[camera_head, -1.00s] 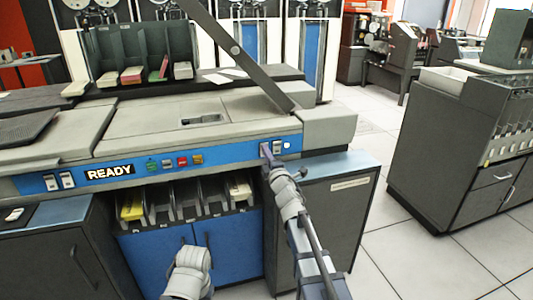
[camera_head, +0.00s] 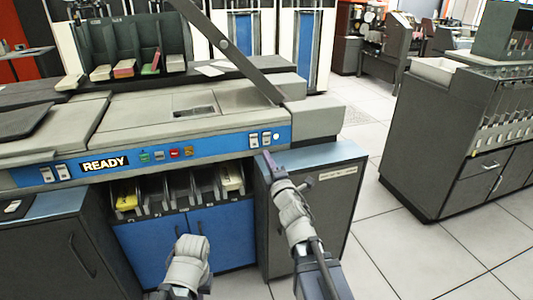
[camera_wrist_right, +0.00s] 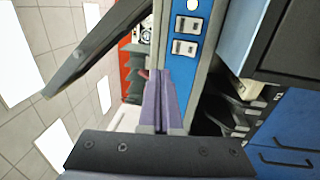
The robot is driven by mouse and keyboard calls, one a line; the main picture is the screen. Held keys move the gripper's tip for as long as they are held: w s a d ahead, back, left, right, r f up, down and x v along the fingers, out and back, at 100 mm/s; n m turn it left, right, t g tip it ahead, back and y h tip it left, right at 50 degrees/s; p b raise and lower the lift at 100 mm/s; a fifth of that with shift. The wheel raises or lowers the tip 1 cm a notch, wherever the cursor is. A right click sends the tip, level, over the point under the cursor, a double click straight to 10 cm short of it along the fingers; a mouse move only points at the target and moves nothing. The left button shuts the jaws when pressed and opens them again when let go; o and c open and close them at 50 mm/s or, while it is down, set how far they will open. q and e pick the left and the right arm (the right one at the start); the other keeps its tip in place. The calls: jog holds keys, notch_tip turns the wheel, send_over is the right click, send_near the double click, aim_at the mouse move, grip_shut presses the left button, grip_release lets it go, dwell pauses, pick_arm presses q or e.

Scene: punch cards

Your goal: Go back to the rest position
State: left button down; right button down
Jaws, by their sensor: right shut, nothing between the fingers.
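My right gripper (camera_head: 268,160) is shut and empty in the head view. It is just below the right end of the blue panel (camera_head: 215,146), near two white rocker switches (camera_head: 260,139), and appears apart from them. In the right wrist view its purple fingers (camera_wrist_right: 157,100) lie together, with the blue panel and switches (camera_wrist_right: 187,36) to their right. In the head view my left arm's grey wrist (camera_head: 187,262) shows at the bottom in front of the blue cabinet doors. Its fingers cannot be made out clearly.
Open bins (camera_head: 180,190) hold cards under the panel. A raised dark bar (camera_head: 225,48) slants above the top. Another grey cabinet (camera_head: 430,140) stands right, with free floor (camera_head: 400,250) between.

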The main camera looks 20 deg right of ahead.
jog(key=shift+s, duration=0.15)
jog(key=s+a+f+m+g+h, duration=0.25)
jog(key=f+m+g, duration=0.25)
jog(key=f, duration=0.4)
jog(key=s+a+f+m+g+h, duration=0.1)
jog(key=s+a+f+m+g, duration=0.25)
jog(key=f+m+g, duration=0.35)
jog(key=s+a+f+m+g+y, duration=0.1)
jog(key=s+a+f+g, duration=0.35)
jog(key=s, duration=0.45)
jog(key=s+a+f+m+g+y, duration=0.1)
jog(key=s+a+f+g, duration=0.3)
jog(key=s, duration=0.6)
notch_tip(320, 180, up, 27)
jog(key=p, duration=2.7)
jog(key=shift+s+m+t, duration=0.3)
jog(key=shift+s+t, duration=0.05)
